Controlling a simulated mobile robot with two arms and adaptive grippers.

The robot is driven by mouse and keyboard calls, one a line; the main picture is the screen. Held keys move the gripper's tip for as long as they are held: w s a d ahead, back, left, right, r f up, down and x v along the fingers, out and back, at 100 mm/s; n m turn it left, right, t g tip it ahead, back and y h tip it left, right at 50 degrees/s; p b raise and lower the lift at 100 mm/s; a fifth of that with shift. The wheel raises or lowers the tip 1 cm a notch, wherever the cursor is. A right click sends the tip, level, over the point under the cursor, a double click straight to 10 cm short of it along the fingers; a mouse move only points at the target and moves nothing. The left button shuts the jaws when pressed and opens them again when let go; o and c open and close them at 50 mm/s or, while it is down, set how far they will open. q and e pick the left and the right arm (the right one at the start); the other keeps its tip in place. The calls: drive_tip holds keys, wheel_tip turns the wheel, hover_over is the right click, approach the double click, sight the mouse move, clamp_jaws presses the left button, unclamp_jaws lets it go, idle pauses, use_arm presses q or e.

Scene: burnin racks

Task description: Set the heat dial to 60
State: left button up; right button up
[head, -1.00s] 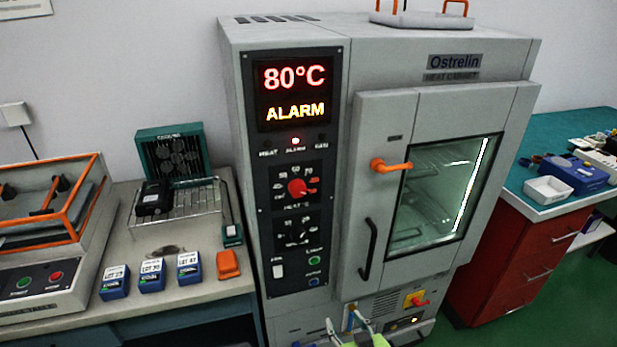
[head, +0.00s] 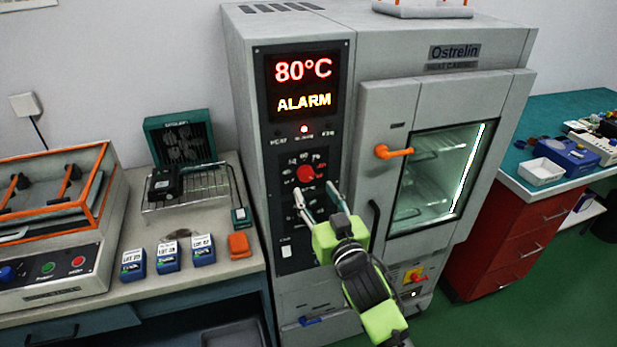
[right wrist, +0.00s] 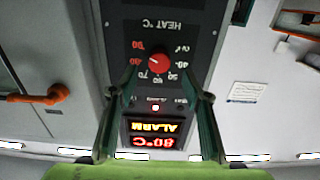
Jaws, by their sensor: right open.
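The heat cabinet (head: 450,90) stands in the middle of the head view. Its display (head: 303,85) reads 80°C and ALARM, and the alarm lamp (head: 304,129) is lit. The red heat dial (head: 306,173) sits below on the black panel. It shows in the right wrist view (right wrist: 159,63), upside down, with numbers around it; its exact setting is too small to tell. My right gripper (head: 318,192) is open and empty, just below the dial in the head view. In the right wrist view its fingers (right wrist: 164,90) are apart, either side of the dial's column. My left gripper is not in view.
The cabinet door's orange handle (head: 393,152) and black handle (head: 374,217) are right of the panel. A bench at left holds a wire rack (head: 190,190), several blue boxes (head: 168,256) and an orange item (head: 239,245). A red drawer unit (head: 515,235) stands at right.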

sight(307, 178)
drive_tip(key=shift+p+x, duration=0.4)
drive_tip(key=shift+x, duration=2.6)
drive_tip(key=shift+d, duration=0.1)
drive_tip(key=c, duration=1.1)
